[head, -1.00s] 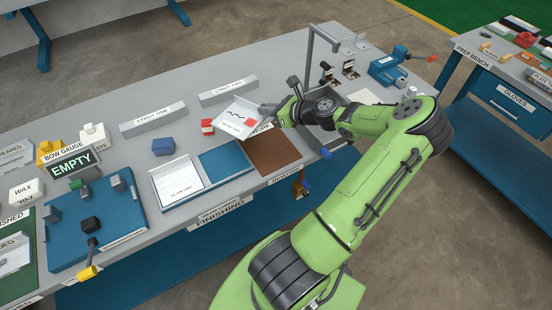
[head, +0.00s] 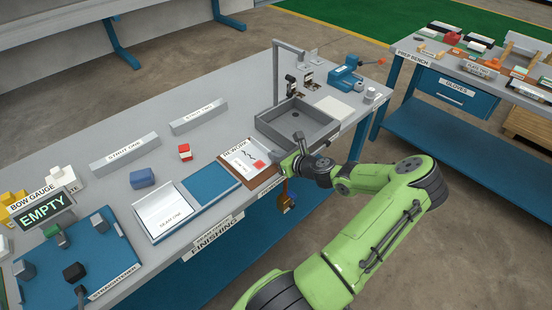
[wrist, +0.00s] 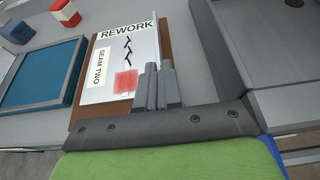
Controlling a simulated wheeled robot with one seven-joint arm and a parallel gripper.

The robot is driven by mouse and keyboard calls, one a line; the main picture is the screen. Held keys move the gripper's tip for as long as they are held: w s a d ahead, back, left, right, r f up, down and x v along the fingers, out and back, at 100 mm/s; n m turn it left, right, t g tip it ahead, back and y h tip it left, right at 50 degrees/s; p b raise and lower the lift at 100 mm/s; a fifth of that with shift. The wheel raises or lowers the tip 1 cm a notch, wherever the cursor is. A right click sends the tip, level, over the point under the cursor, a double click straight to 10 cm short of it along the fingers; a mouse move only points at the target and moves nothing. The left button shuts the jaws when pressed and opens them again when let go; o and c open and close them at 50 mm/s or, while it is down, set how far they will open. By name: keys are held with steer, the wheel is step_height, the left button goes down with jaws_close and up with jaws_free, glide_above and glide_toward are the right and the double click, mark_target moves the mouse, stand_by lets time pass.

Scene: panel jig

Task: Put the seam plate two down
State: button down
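Seam plate two (head: 243,155) is a white plate with a black zigzag line and a red square. It appears to lie flat on the brown rework mat (head: 223,167); I cannot tell if it bears fully on it. The wrist view shows the plate (wrist: 113,75) marked "SEAM TWO", with brown mat (wrist: 83,112) around its edges. My gripper (head: 282,166) is at the plate's right side. In the wrist view its two fingers (wrist: 158,80) are close together at the plate's right edge, seemingly shut on it. The grip itself is partly hidden.
Left of the mat is an empty blue pad (head: 210,183), then seam plate one (head: 165,210). A grey sink (head: 298,122) with a tall post is close on the right. A red and white block (head: 185,152) and a blue block (head: 143,178) stand behind.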

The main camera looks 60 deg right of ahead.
steer(key=shift+r, duration=0.1)
steer(key=c, duration=1.7)
jaws_free()
steer(key=shift+c, duration=0.2)
steer(key=o, duration=0.4)
steer(key=shift+o, duration=0.2)
